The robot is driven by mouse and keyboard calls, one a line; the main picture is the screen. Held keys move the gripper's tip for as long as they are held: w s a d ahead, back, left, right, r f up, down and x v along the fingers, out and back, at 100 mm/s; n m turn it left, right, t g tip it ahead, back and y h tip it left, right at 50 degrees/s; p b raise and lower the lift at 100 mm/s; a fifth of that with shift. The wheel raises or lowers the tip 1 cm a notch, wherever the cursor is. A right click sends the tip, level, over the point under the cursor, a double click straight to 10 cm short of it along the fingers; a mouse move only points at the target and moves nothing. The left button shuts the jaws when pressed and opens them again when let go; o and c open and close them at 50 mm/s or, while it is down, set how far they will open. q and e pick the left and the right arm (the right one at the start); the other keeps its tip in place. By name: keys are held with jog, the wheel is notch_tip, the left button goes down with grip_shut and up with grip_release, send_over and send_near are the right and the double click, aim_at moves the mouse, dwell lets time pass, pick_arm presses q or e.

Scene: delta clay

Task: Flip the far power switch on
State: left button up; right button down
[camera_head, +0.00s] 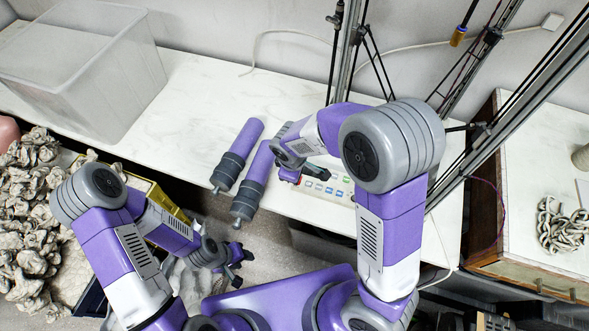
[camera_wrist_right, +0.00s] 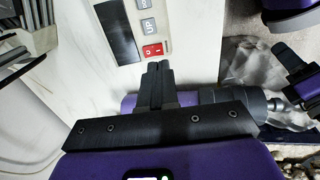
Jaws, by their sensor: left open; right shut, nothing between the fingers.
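A red rocker power switch (camera_wrist_right: 153,50) shows in the right wrist view, set in a white panel (camera_wrist_right: 190,38) beside a grey UP button (camera_wrist_right: 148,27) and a dark display (camera_wrist_right: 118,32). My right gripper (camera_wrist_right: 158,68) is shut and empty, its tips just short of the switch; contact cannot be told. In the head view my right gripper (camera_head: 318,172) is over the control panel (camera_head: 327,192) at the printer's base, and the arm hides part of it. Only one red switch is clear. My left gripper (camera_head: 238,262) is open and empty, low in front of the table.
Two purple-and-grey cylinders (camera_head: 238,155) (camera_head: 255,185) lie left of the panel. A clear bin (camera_head: 85,65) stands at the back left. Dark printer posts (camera_head: 345,50) rise behind the right arm. Grey clay lumps (camera_head: 30,205) lie at left. The white table (camera_head: 190,110) is bare between bin and cylinders.

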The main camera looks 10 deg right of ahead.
jog(key=f, duration=0.1)
jog(key=f+b, duration=0.1)
jog(key=f, duration=0.3)
jog(key=shift+w+d, duration=0.3)
jog(key=shift+w, duration=0.1)
